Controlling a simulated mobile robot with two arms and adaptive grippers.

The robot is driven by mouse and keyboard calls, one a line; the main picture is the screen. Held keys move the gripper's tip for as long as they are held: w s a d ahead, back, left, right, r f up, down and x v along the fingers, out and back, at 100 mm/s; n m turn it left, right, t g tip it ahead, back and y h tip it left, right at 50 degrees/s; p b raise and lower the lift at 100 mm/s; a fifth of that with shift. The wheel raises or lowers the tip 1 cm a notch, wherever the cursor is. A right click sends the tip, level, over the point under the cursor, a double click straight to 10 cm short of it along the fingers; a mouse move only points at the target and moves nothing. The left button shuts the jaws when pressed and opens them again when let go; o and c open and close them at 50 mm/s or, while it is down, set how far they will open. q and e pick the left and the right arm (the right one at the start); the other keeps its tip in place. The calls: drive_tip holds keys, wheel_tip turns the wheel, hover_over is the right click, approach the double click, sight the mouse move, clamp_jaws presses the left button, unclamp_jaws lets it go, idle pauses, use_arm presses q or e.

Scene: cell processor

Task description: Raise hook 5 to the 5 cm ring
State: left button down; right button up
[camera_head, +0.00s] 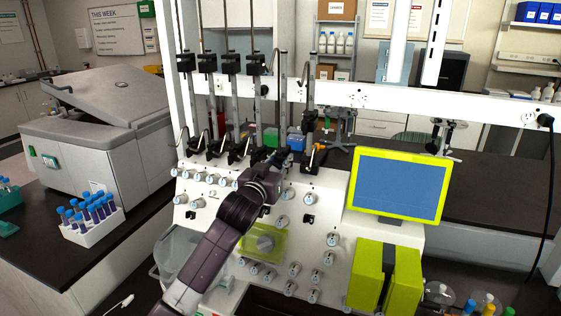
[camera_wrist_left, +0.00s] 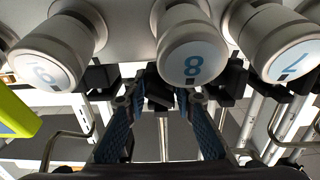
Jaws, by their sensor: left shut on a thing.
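My left gripper (camera_head: 281,158) reaches up to the lower ends of the upright poles on the white machine (camera_head: 335,200). In the left wrist view its two blue-lined fingers (camera_wrist_left: 156,100) close around a black hook block (camera_wrist_left: 158,91), low on a pole. The gripper hides most of that block in the head view. Other black hook blocks (camera_head: 213,148) sit low on the poles to the left. Another black block (camera_head: 310,158) sits low on the pole to the right. Hook numbers and ring marks are too small to read. My right gripper is not in view.
Round knobs (camera_wrist_left: 190,45) stand close above my left fingers. A yellow-green framed screen (camera_head: 398,185) is to the right, with yellow-green blocks (camera_head: 403,285) below it. Upper black holders (camera_head: 232,64) are fixed on the left poles.

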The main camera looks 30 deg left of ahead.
sight(278, 149)
use_arm(q)
wheel_tip(278, 149, up, 4)
drive_tip(key=p, duration=0.2)
drive_tip(key=shift+r+p, duration=0.2)
drive_tip(key=shift+p, duration=0.15)
drive_tip(key=shift+f, duration=0.1)
drive_tip(key=c, duration=1.6)
unclamp_jaws()
drive_tip(key=shift+s, duration=0.1)
drive_tip(key=shift+s+d+f, duration=0.1)
drive_tip(key=shift+s, duration=0.15)
drive_tip(key=v, duration=1.1)
drive_tip(key=shift+s, duration=0.2)
drive_tip(key=shift+d, duration=0.15)
